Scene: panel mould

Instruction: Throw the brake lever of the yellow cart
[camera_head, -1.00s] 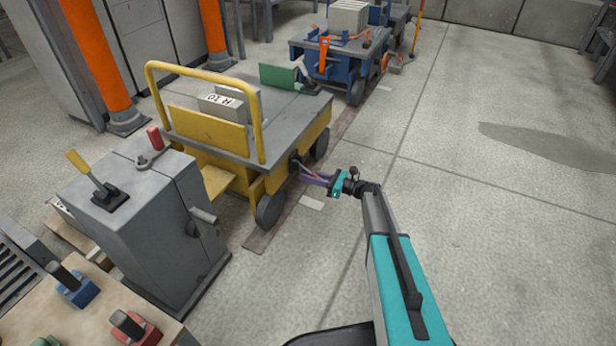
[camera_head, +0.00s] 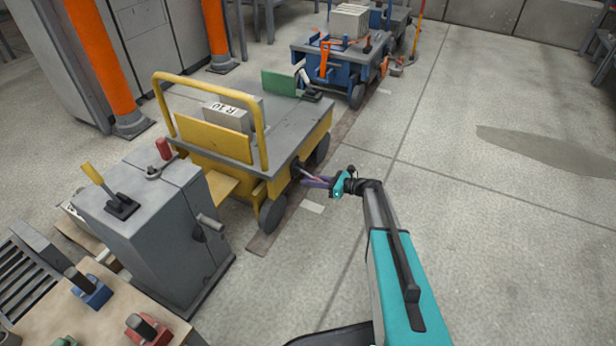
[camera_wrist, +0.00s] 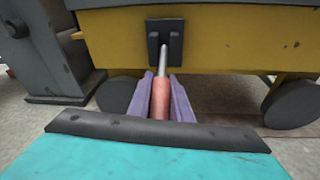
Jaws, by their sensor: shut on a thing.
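The yellow cart (camera_head: 250,177) stands left of my arm, with a grey deck and a yellow push frame. Its brake lever shows in the wrist view as a metal rod with a red grip (camera_wrist: 160,100), coming out of a dark bracket (camera_wrist: 165,42) on the cart's yellow side. My gripper (camera_head: 317,181) is at the cart's side, between its wheels. In the wrist view its purple fingers (camera_wrist: 161,92) are shut on the red grip, one on each side. The grip's near end is hidden behind the gripper body.
A grey control cabinet (camera_head: 160,225) with a yellow-handled lever (camera_head: 97,180) stands to the left of the cart. A blue cart (camera_head: 335,67) stands behind the yellow one. A table (camera_head: 65,312) with coloured blocks is at lower left. The floor to the right is clear.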

